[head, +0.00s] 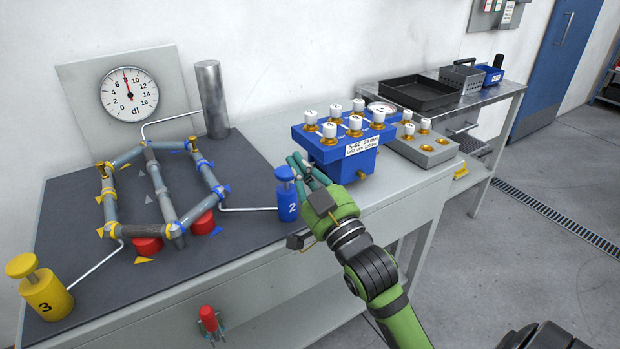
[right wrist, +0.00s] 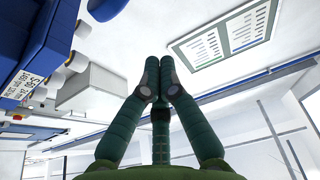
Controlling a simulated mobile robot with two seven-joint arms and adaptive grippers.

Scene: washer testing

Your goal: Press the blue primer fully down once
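The blue primer (head: 288,204), marked 2, stands upright on the dark mat, with its round blue knob (head: 284,173) raised above the body on a short stem. My right gripper (head: 296,163) is beside the knob, on its right, with fingertips at or slightly above knob height. Whether they touch it cannot be told. In the right wrist view the fingers (right wrist: 154,82) come together at their tips with nothing between them. My left gripper is not in view.
A blue block with white-capped brass fittings (head: 345,155) stands close behind my right gripper. A yellow primer (head: 45,294), marked 3, stands front left. The pipe loop (head: 159,190), gauge (head: 129,93) and grey cylinder (head: 212,100) fill the mat's left and back.

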